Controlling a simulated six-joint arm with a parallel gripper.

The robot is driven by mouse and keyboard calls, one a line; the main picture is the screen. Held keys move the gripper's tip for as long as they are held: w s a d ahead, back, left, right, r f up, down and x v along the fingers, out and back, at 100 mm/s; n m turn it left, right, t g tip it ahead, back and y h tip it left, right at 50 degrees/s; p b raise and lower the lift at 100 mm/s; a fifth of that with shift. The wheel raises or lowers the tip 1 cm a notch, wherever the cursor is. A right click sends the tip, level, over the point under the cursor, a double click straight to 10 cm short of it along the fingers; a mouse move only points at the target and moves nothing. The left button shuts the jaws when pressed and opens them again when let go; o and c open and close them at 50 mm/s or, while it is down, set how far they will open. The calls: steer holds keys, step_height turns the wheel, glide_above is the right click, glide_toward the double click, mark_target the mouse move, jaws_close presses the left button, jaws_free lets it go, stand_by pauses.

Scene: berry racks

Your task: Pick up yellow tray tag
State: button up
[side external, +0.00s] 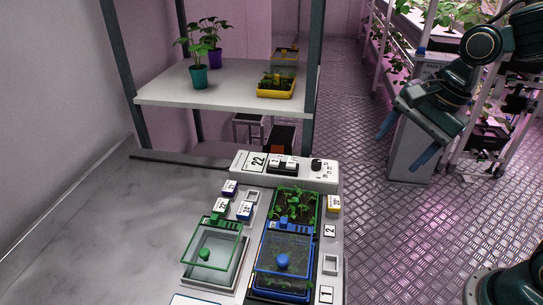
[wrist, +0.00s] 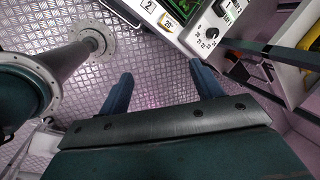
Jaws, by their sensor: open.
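The yellow tray tag (side external: 334,204), a small yellow block with a white number label, sits on the right edge strip of the grey bench, beside the planted green tray. It also shows at the top of the wrist view (wrist: 168,21). My gripper (side external: 405,146) is open and empty. It hangs over the open floor to the right of the bench, apart from the tag. In the wrist view its two blue fingers (wrist: 160,74) are spread over bare floor, with the tag beyond them.
Purple (side external: 230,188), green (side external: 220,206) and blue tags (side external: 245,211) lie left of the planted tray. Clear-lidded green (side external: 211,250) and blue boxes (side external: 283,262) stand in front. A control panel (side external: 285,167) is at the back. A shelf (side external: 180,92) holds plants and a yellow tray (side external: 276,91).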

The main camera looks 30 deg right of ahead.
steer(key=w+a+f+m+g+y, duration=0.1)
steer(key=w+f+m, duration=0.4)
steer(key=m, duration=0.4)
steer(key=shift+w+a+m, duration=0.25)
steer(key=shift+w+m, duration=0.05)
steer(key=shift+w, duration=0.1)
steer(key=shift+f, duration=0.1)
glide_above(335, 202)
steer(key=s+d, duration=0.1)
steer(key=d, duration=0.1)
steer(key=f, duration=0.8)
steer(key=shift+s+a+f, duration=0.1)
steer(key=shift+s+a, duration=0.05)
steer(key=shift+a, duration=0.05)
steer(key=shift+x, duration=2.55)
steer(key=shift+a, duration=0.1)
steer(key=shift+c, duration=0.4)
steer(key=c, duration=1)
